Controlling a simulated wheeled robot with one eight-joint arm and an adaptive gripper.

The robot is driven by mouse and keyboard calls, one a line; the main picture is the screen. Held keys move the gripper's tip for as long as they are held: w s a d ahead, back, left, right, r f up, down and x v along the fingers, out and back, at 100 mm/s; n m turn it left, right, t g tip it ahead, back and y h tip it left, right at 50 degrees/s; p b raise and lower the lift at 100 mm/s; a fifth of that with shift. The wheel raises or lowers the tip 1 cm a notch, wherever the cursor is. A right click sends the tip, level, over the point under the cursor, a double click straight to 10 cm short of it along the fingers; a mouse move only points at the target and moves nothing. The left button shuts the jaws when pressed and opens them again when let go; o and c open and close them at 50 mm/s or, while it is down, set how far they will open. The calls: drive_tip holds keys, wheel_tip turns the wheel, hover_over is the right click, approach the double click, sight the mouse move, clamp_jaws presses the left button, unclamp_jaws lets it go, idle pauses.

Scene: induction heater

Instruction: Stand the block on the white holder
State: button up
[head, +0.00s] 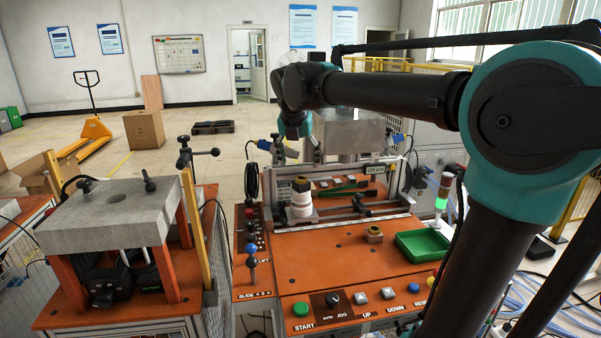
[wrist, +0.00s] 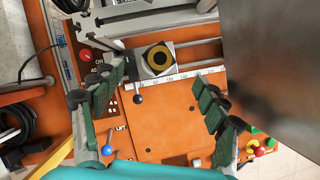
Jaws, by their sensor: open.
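The white holder (head: 301,211) stands upright on the machine's back rail, left of centre. A dark block with a yellowish ring (head: 301,184) sits upright on top of it. From above, the wrist view shows this block's round yellow-ringed top (wrist: 158,58) over the pale holder. A small brass-coloured block (head: 373,235) stands apart on the orange table, left of the green tray. My gripper (wrist: 160,103) is open and empty, its green fingers spread above the orange table. The ringed block lies beyond the fingertips, not between them. My fingers are not clear in the head view.
The green tray (head: 423,245) is at the table's right. A large grey metal box (head: 348,132) rises behind the holder; a grey surface fills the wrist view's right side. A blue-knobbed lever (head: 251,250) stands at the left. The orange tabletop (head: 320,255) is mostly clear.

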drive_tip(key=v, duration=0.3)
drive_tip(key=shift+r, duration=0.2)
idle(1.2)
